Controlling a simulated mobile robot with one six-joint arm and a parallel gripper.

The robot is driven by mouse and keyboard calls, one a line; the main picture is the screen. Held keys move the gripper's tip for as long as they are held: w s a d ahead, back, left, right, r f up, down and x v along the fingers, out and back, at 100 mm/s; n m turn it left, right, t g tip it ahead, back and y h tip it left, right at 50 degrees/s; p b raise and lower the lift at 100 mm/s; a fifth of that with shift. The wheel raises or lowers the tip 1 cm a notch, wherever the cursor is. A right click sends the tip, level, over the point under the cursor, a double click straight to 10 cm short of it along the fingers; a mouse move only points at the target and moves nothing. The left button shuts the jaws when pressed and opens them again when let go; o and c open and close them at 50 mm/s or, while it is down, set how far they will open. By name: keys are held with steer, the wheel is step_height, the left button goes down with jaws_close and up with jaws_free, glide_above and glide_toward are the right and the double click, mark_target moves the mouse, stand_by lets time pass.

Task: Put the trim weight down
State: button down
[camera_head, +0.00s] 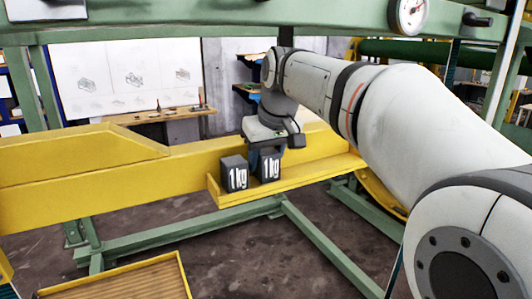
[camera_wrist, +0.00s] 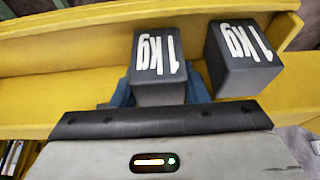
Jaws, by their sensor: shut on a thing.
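Two dark grey block weights marked "1 kg" show in the head view at the left end of the yellow ledge (camera_head: 300,180). My gripper (camera_head: 270,149) is shut on the right one, the held trim weight (camera_head: 270,166). In the wrist view the held weight (camera_wrist: 158,75) sits between my blue fingers (camera_wrist: 160,92). It is upright, at or just above the ledge; I cannot tell whether its base touches. The other weight (camera_head: 234,174) stands on the ledge beside it, with a small gap; it also shows in the wrist view (camera_wrist: 242,58).
A yellow beam (camera_head: 80,185) runs behind the ledge, which has a low front lip. The ledge is clear to the right of the weights in the head view. Green frame bars (camera_head: 180,234) run below, and a yellow-edged tray (camera_head: 120,278) lies at lower left.

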stand_by(0.3)
steer(key=c, duration=0.8)
jaws_free()
steer(key=shift+f, duration=0.15)
steer(key=shift+s+r, duration=0.1)
steer(key=shift+r, duration=0.15)
steer(key=s+d+b, duration=0.3)
steer(key=s+d, duration=0.2)
steer(key=s, duration=0.6)
steer(key=s+d+f+m, duration=0.1)
steer(key=s+d+f, duration=0.1)
steer(key=f, duration=0.6)
steer(key=s+d+f+m+h, duration=0.1)
steer(key=s+f+m, duration=0.1)
steer(key=s+f, duration=0.3)
steer(key=s+d+f+m+g, duration=0.1)
steer(key=s+f, duration=0.3)
steer(key=f, duration=0.7)
steer(key=shift+d+f+m+h, duration=0.15)
steer(key=shift+d+m+h, duration=0.2)
steer(key=shift+d, duration=0.5)
